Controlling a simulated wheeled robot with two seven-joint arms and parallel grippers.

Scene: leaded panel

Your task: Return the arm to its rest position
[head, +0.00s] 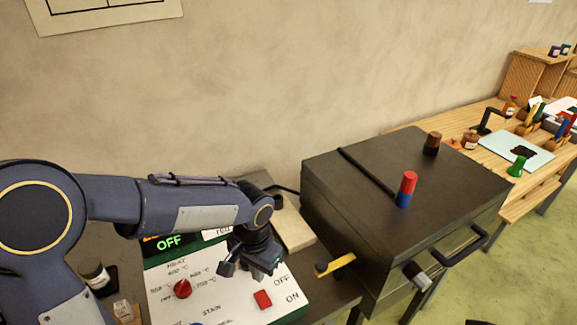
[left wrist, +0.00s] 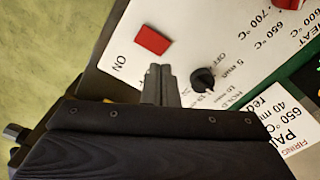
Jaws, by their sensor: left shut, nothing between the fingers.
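My left arm (head: 140,205) comes in from the left and reaches over the white control panel (head: 215,285). My left gripper (head: 258,268) is shut and empty, above the panel, close to the red switch (head: 263,299). In the left wrist view the closed fingers (left wrist: 161,78) lie between the red switch (left wrist: 152,40) and a black knob (left wrist: 203,79). Whether the fingers touch the panel cannot be told. A red knob (head: 182,289) is on the panel's left part. The display (head: 169,243) reads OFF in green. My right gripper is not in view.
A jar (head: 94,272) stands near my arm. A wooden bench (head: 490,150) is beyond.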

